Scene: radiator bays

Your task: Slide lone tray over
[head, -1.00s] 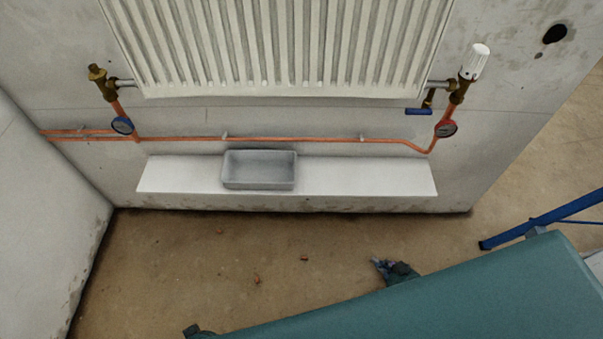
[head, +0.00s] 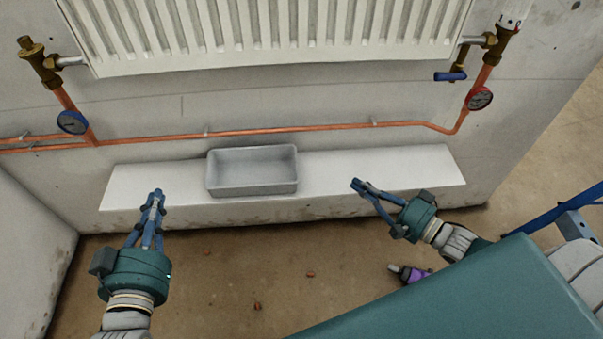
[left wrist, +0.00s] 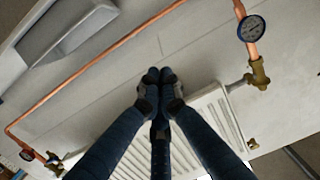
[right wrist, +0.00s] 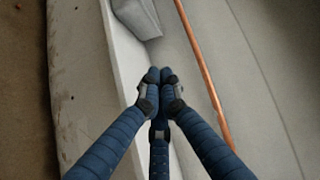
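A grey rectangular tray (head: 252,190) stands on a white ledge (head: 330,172) below the radiator, a little left of the ledge's middle. It looks empty. My left gripper (head: 156,192) is over the ledge's left part, apart from the tray; its fingertips are together (left wrist: 160,74) with nothing between them. The tray shows at the upper left of the left wrist view (left wrist: 65,30). My right gripper (head: 356,184) is to the right of the tray, apart from it, over the ledge's front edge. Its fingertips are also together and empty (right wrist: 160,76). The tray's end shows at the top of the right wrist view (right wrist: 137,16).
A copper pipe (head: 300,129) runs along the wall just above the ledge, with a blue gauge (head: 72,122) at left and a red gauge (head: 479,98) at right. The radiator (head: 270,30) hangs above. A purple tool (head: 410,273) lies lower right. The ledge is bare on both sides of the tray.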

